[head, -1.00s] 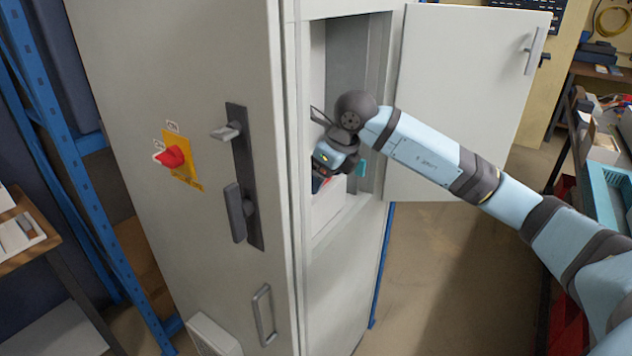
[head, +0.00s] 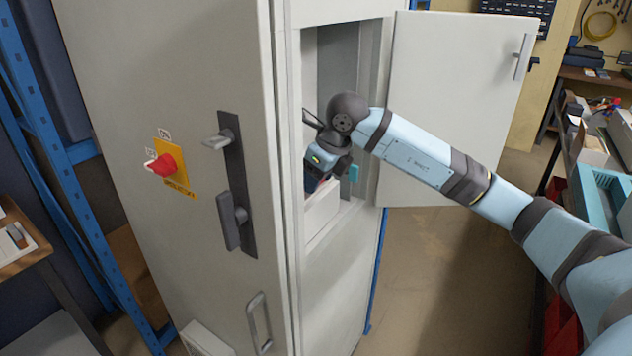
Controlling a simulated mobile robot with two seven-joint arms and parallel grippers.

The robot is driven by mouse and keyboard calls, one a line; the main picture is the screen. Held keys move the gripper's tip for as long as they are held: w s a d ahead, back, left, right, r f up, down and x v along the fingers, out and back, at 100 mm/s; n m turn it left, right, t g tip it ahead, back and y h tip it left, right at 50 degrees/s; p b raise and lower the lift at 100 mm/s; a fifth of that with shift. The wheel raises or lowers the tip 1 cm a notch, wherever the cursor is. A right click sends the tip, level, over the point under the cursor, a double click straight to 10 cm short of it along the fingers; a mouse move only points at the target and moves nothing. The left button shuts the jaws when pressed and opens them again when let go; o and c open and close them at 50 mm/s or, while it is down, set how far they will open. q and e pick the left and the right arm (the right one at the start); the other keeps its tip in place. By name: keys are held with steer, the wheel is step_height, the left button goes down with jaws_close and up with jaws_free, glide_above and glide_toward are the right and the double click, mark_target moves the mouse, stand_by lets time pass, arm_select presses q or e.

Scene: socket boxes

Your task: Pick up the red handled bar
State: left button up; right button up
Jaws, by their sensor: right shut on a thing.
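My right gripper (head: 314,184) reaches into the open compartment of the tall grey cabinet. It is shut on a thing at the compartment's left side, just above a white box. Only a small trace of red shows by the fingers, which fits the red handled bar; the rest of it is hidden by the gripper and the compartment's left edge. My left gripper is not in view.
The cabinet's door (head: 455,110) stands open to the right behind my arm. A white box (head: 320,216) and a small teal piece (head: 354,173) are in the compartment. A red rotary switch (head: 163,166) and a dark latch handle (head: 231,219) stick out from the cabinet's side.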

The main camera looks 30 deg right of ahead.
step_height(320, 180, up, 2)
steer(key=shift+r, duration=0.25)
arm_select(q)
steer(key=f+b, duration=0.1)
steer(key=b, duration=0.2)
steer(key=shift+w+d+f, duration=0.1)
arm_select(e)
steer(key=s+d, duration=0.3)
steer(key=s, duration=0.5)
steer(key=s+d, duration=0.3)
steer(key=s, duration=0.5)
steer(key=shift+s+d, duration=0.3)
steer(key=shift+d, duration=0.1)
steer(key=shift+f, duration=0.1)
arm_select(q)
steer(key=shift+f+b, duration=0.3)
steer(key=shift+b, duration=0.1)
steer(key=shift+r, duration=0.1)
